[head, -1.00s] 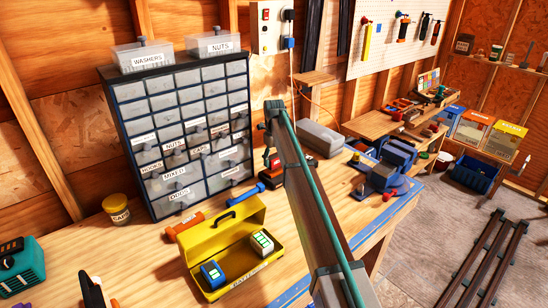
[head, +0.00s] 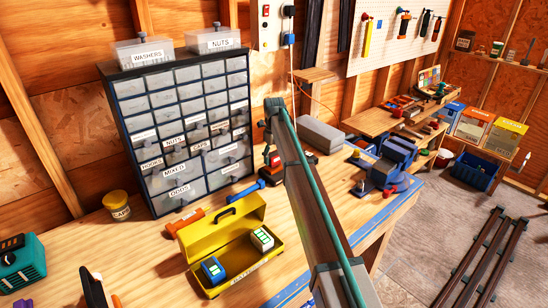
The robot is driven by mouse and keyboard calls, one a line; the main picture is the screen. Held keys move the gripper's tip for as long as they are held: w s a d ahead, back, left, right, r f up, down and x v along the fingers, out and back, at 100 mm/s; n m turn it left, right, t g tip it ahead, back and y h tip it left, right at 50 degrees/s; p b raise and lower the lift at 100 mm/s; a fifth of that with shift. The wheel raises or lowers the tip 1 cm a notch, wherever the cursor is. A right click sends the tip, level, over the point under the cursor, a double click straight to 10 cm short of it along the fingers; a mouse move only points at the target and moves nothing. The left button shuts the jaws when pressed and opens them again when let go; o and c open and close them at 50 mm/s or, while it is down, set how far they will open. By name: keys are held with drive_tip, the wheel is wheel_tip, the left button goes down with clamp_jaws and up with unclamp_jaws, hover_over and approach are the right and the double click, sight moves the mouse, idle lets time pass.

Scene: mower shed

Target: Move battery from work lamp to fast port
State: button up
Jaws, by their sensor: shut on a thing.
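My arm (head: 318,215) reaches up and away across the bench, and its far end bends down. My gripper (head: 268,145) is small, dark and partly hidden behind the arm. It appears shut on a red-and-black battery (head: 272,158), close above or at the bench top; contact with the bench cannot be told. No fast port can be made out.
A yellow open box (head: 235,278) holds a blue battery (head: 213,269) and a white one (head: 262,239). A drawer cabinet (head: 180,135) stands behind. A grey box (head: 321,135) and a blue vise (head: 397,152) are to the right. A teal device (head: 20,262) is at far left.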

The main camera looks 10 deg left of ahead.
drive_tip(key=shift+f, duration=0.7)
idle(0.4)
drive_tip(key=o, duration=1.4)
drive_tip(key=shift+c, duration=0.2)
drive_tip(key=shift+r, duration=0.1)
